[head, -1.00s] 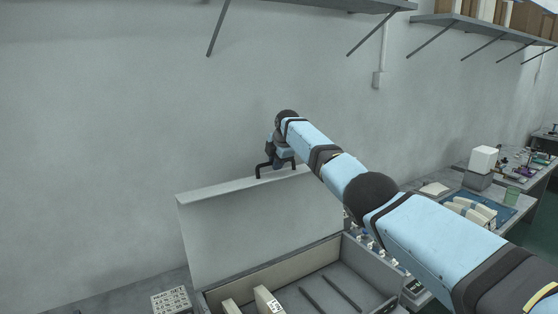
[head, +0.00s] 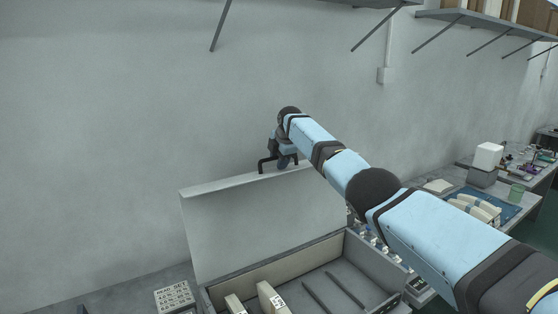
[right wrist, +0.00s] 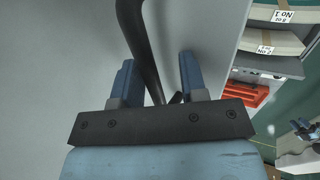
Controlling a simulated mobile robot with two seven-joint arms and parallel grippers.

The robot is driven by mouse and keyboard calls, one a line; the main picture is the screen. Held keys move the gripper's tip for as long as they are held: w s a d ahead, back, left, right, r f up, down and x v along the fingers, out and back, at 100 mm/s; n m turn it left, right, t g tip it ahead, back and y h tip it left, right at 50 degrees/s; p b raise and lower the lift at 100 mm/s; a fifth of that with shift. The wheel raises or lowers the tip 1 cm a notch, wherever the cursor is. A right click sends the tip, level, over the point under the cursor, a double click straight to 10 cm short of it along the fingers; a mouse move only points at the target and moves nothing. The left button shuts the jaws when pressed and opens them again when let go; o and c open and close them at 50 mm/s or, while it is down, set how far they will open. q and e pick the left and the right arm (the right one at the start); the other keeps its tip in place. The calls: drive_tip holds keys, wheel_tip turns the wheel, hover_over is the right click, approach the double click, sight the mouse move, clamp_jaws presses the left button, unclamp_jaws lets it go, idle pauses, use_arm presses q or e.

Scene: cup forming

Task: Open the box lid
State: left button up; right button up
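The box lid (head: 255,235) stands raised, close to upright, at the back of the open grey box (head: 378,270). A black bar handle (head: 264,166) sits at the lid's top edge. My right gripper (head: 284,162) is at this handle. In the right wrist view, the two blue fingers of my right gripper (right wrist: 158,85) are apart, with the dark handle bar (right wrist: 140,40) running between them. Whether they touch it is unclear. My left gripper is not in view.
The box holds pale blocks (head: 271,299) and dark rods (head: 345,292). A printed card (head: 174,298) is left of the box. The wall is behind the lid, with shelves (head: 485,30) above. A side table with a blue mat (head: 508,203) is at right.

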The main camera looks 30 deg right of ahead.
drive_tip(key=shift+r, duration=0.15)
drive_tip(key=shift+s+r, duration=0.1)
drive_tip(key=shift+r, duration=0.2)
drive_tip(key=b+v, duration=0.3)
drive_tip(key=v, duration=1)
drive_tip(key=shift+b, duration=0.35)
drive_tip(key=shift+f, duration=0.1)
